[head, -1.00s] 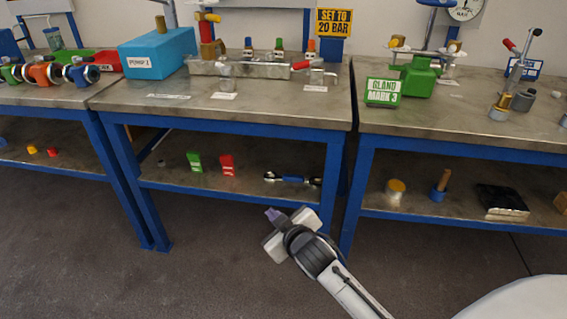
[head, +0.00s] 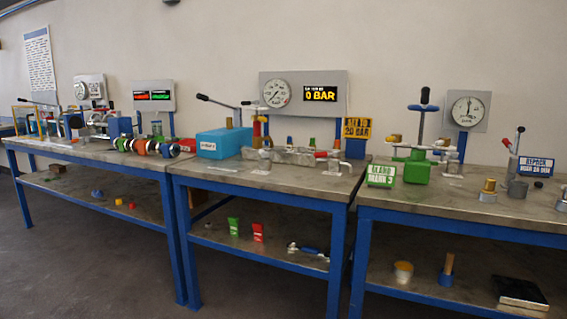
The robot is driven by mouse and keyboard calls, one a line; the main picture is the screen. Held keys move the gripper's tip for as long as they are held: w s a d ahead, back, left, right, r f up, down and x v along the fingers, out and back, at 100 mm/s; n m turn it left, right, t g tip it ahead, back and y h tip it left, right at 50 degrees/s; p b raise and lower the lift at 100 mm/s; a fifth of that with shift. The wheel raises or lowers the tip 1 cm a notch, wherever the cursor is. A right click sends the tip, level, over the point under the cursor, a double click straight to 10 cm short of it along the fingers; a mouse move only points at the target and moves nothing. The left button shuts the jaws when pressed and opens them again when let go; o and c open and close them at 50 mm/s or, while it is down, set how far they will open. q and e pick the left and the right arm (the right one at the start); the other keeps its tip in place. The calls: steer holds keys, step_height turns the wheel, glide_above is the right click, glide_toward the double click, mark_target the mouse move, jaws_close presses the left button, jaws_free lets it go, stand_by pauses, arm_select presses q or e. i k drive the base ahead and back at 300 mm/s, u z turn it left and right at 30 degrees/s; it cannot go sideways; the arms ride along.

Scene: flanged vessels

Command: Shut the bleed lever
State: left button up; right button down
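A silver manifold block (head: 290,156) lies on the middle bench, with several small coloured caps behind it. A small red-handled lever (head: 321,155) sticks out near the manifold's right end; it may be the bleed lever, but no label on it can be read. It looks roughly level, and I cannot tell whether it is open or shut. A blue box (head: 222,143) with a long black-tipped pump handle (head: 217,102) stands to the left. A display (head: 320,95) above reads 0 BAR beside a round gauge (head: 277,93). Neither gripper is in view.
A yellow sign (head: 357,129) partly reads 20 BAR. The right bench holds a green clamp body (head: 417,168), a green sign (head: 381,175) and a red-tipped lever (head: 513,142). Lower shelves hold loose parts. Dark floor (head: 90,270) in front is clear.

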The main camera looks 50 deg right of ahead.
mark_target(335, 154)
steer(key=u, duration=0.25)
steer(key=i, duration=0.95)
steer(key=z, duration=0.85)
steer(key=i, duration=1.4)
steer(key=z, duration=1.2)
